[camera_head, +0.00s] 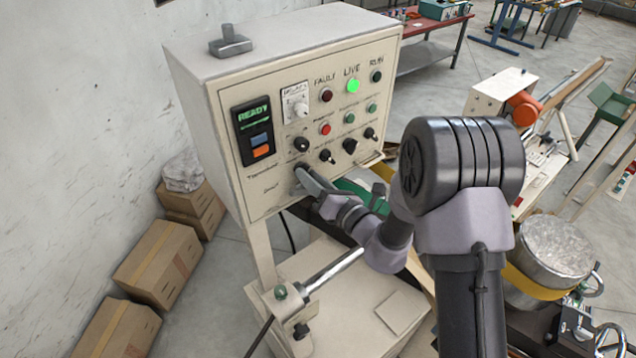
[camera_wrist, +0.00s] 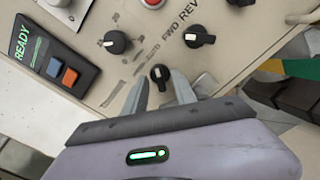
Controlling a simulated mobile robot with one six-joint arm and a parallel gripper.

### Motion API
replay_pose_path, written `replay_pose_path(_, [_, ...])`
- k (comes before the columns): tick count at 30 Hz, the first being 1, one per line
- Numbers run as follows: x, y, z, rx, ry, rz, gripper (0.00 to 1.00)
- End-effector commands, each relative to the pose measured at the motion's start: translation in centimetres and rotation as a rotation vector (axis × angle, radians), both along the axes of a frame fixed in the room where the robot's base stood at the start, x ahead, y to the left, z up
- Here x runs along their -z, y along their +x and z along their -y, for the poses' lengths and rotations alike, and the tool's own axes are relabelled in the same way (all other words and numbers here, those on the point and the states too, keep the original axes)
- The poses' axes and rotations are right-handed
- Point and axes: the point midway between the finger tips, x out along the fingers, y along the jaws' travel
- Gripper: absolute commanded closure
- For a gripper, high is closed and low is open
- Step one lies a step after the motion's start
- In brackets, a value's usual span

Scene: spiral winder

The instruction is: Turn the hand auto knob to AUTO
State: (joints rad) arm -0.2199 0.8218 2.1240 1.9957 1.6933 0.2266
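The control panel (camera_head: 262,92) is a cream box with several black knobs. In the wrist view, a black knob (camera_wrist: 160,74) with a small white mark sits just beyond and between my fingertips, below faint lettering that seems to include AUTO. I take it for the hand auto knob; its exact setting is hard to read. My gripper (camera_wrist: 161,84) is open, with one finger on each side of the knob and small gaps visible. I cannot tell whether the tips reach around it. In the head view my gripper (camera_head: 301,172) is at the panel's lower left and hides this knob.
Another black knob (camera_wrist: 116,42) is up and left, and the FWD REV knob (camera_wrist: 200,37) is up and right. The READY display (camera_head: 253,128) has blue and orange buttons. The green LIVE lamp (camera_head: 353,86) is lit. Cardboard boxes (camera_head: 157,262) stand by the wall.

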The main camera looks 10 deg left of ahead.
Motion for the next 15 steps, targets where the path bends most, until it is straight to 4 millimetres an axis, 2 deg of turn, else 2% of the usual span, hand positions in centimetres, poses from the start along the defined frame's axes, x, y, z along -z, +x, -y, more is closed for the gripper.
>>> replay_pose_path(5, [0.3, -1.8, 2.3, 0.004, 0.001, -0.002, 0.67])
replay_pose_path(15, [0.4, -9.1, 10.4, 0.006, 0.0, 0.0, 0.67])
